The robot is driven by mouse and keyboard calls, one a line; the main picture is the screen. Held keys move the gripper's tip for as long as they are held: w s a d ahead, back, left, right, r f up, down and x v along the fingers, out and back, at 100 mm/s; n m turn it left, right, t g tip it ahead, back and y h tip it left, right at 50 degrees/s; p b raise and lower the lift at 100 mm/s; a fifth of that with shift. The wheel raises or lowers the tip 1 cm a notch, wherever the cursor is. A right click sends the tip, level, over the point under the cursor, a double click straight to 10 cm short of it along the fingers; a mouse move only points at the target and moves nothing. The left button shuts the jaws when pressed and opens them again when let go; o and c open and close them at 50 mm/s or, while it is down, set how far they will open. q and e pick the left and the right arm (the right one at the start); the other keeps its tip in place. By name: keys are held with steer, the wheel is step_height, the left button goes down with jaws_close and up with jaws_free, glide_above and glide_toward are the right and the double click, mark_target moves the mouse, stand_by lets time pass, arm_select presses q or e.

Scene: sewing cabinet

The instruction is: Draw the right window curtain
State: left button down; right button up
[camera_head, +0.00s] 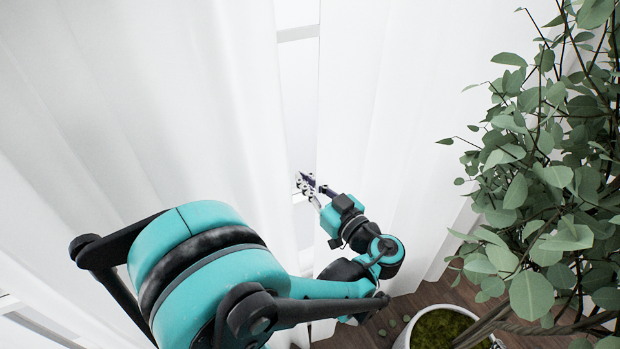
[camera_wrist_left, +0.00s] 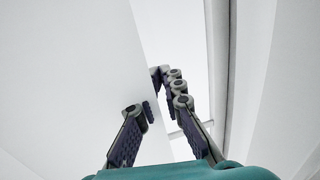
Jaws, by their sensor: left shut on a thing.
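The right window curtain (camera_head: 375,90) hangs as a white, softly folded sheet to the right of a narrow window gap in the head view. My left gripper (camera_head: 306,186) is at this curtain's inner edge, about midway down the visible gap. It is shut on the curtain. In the left wrist view, a white sheet (camera_wrist_left: 85,70) runs between the fingers of the left gripper (camera_wrist_left: 162,115); its edge is near the right finger. The exact grip on the cloth is partly hidden. My right gripper is not in view.
The left curtain (camera_head: 130,90) hangs across the gap. A white window frame (camera_head: 297,34) shows between the curtains. A leafy plant (camera_head: 545,180) in a white pot (camera_head: 402,338) stands at the right, close to the right curtain. Wooden floor (camera_head: 430,298) shows below.

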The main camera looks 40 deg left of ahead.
arm_select(q)
steer(key=c, duration=1.7)
jaws_free()
steer(key=shift+s+a, duration=0.1)
steer(key=shift+s, duration=0.05)
steer(key=shift+c, duration=0.2)
steer(key=shift+s, duration=0.15)
steer(key=v, duration=1.2)
steer(key=shift+a+f, duration=0.1)
steer(key=shift+a, duration=0.05)
